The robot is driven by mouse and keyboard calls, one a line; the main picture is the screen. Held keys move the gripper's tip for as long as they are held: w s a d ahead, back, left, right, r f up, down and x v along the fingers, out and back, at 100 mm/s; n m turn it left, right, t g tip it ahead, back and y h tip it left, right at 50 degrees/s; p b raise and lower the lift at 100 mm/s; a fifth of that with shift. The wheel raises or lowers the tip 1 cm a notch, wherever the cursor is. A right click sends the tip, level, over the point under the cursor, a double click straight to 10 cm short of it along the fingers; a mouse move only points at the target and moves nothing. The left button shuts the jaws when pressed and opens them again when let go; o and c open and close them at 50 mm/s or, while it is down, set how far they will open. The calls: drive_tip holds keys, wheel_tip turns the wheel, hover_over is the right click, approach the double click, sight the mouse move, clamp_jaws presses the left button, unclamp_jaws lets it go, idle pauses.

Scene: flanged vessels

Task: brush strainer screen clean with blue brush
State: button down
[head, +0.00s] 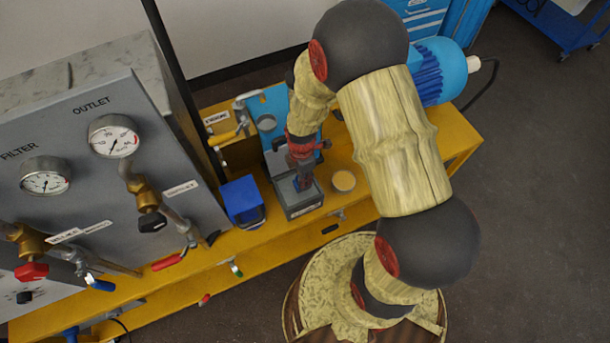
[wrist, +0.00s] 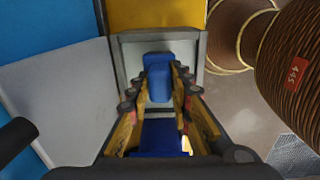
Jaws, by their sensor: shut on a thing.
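My gripper (head: 301,172) points down over a small grey tray (head: 303,208) on the yellow bench. In the wrist view its two fingers (wrist: 160,82) are closed on a blue block-like piece, which looks like the blue brush (wrist: 158,66). Some blue shows low in the head view too, between the fingers and the tray. The grey tray's rim (wrist: 201,50) frames the brush in the wrist view. The brush's bristles are hidden, and I cannot tell whether it touches the tray. I cannot make out the strainer screen in either view.
A blue open box (head: 242,201) stands left of the tray, and a small round pale-topped item (head: 343,181) right of it. A blue panel (head: 268,105) rises behind. The grey gauge panel (head: 85,160) is at left. The yellow bench's front edge (head: 250,245) carries coloured-handled valves.

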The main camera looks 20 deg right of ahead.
drive_tip(key=shift+a, duration=0.85)
drive_tip(key=shift+a, duration=0.15)
drive_tip(key=shift+a+f, duration=0.15)
drive_tip(key=shift+a, duration=1.2)
drive_tip(key=shift+s, duration=0.1)
drive_tip(key=shift+w, duration=1.6)
drive_tip(key=shift+d, duration=0.1)
drive_tip(key=shift+w+d+r, duration=0.1)
drive_tip(key=shift+d+r, duration=0.05)
drive_tip(key=shift+d, duration=0.6)
drive_tip(key=shift+w+d+r, duration=0.1)
drive_tip(key=shift+d, duration=0.6)
